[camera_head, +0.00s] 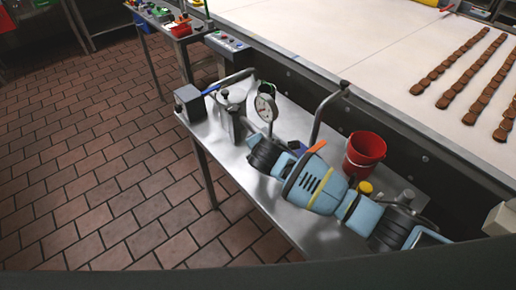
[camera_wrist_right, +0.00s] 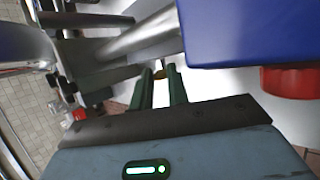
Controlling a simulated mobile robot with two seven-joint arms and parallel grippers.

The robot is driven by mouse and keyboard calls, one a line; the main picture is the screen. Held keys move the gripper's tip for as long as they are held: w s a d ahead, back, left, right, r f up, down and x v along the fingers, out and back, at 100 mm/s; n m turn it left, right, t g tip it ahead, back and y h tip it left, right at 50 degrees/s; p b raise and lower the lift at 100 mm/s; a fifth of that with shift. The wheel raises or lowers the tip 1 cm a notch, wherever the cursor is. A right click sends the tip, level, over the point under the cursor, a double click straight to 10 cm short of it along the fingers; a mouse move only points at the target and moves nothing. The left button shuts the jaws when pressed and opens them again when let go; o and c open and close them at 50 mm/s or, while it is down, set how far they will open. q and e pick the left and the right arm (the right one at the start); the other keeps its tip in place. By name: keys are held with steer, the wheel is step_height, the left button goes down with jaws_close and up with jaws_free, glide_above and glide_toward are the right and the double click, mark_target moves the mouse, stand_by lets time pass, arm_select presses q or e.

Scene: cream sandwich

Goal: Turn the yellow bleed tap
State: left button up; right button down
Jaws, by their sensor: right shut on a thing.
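In the head view my right arm reaches in from the lower right over the metal side table (camera_head: 235,165). My left gripper is in neither view.
A red bucket (camera_head: 364,153) and a yellow-topped item (camera_head: 364,187) stand behind my arm. A bent metal pipe (camera_head: 321,113) rises near it. A large blue body (camera_wrist_right: 250,30) and a red part (camera_wrist_right: 291,81) are close to the gripper. Brown biscuits (camera_head: 452,70) line the white belt.

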steer(key=shift+s+f, duration=0.1)
steer(key=shift+f, duration=0.05)
steer(key=c, duration=1.4)
jaws_free()
steer(key=shift+o, duration=0.2)
steer(key=v, duration=0.7)
steer(key=shift+s, duration=0.35)
steer(key=shift+d, duration=0.15)
